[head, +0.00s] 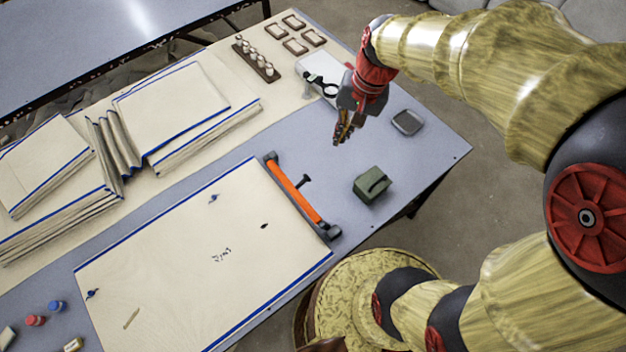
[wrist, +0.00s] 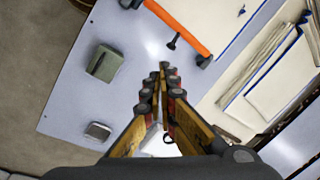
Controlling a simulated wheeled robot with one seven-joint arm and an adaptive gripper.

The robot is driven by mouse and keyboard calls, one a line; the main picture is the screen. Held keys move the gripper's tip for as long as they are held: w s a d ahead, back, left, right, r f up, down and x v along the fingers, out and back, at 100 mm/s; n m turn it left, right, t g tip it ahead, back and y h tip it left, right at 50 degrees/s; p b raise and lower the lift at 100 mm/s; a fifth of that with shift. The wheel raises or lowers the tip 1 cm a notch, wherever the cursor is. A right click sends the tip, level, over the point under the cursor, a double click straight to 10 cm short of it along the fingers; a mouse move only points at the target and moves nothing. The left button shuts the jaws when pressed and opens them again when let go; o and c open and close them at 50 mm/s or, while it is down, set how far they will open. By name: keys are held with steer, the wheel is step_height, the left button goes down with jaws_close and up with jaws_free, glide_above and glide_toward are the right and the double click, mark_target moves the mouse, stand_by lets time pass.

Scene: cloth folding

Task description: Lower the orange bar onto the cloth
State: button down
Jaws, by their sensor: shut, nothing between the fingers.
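The orange bar (head: 295,191) lies along the right edge of the cream cloth (head: 190,250). It has dark end blocks and a short dark handle pointing right. I cannot tell whether it touches the cloth or stands just over its edge. The cloth lies flat on the table, with blue edge lines and a few small dark marks. My gripper (head: 340,138) is shut and empty, above the table to the upper right of the bar and apart from it. In the wrist view, the orange bar (wrist: 178,26) shows at the top, beyond the shut fingertips (wrist: 164,68).
A green block (head: 371,186) stands right of the bar, and a small grey dish (head: 408,122) is near the table's right edge. Folded cloth stacks (head: 180,105) lie at the back left. A white box (head: 322,72) is behind my gripper. Small bottles (head: 36,320) stand at the front left.

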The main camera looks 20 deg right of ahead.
steer(key=w+d+f+m+g+y+p, duration=0.1)
steer(key=f+m+p, duration=0.3)
steer(key=f, duration=0.5)
steer(key=w+d+f+m+g+y+p, duration=0.1)
steer(key=w+f+m+g+y+p, duration=0.1)
steer(key=f, duration=0.7)
steer(key=shift+w+m+g+y+p, duration=0.3)
steer(key=shift+w+m+y+p, duration=0.2)
steer(key=shift+w+m+p, duration=0.45)
steer(key=shift+s+f, duration=0.15)
steer(key=x, duration=1)
steer(key=shift+b, duration=0.4)
steer(key=a, duration=0.1)
steer(key=s+a, duration=0.1)
steer(key=a, duration=0.1)
steer(key=shift+s+f, duration=0.15)
steer(key=shift+s+a+f, duration=0.1)
steer(key=shift+a, duration=0.2)
steer(key=shift+s+a+r+p, duration=0.2)
steer(key=shift+a+p, duration=0.25)
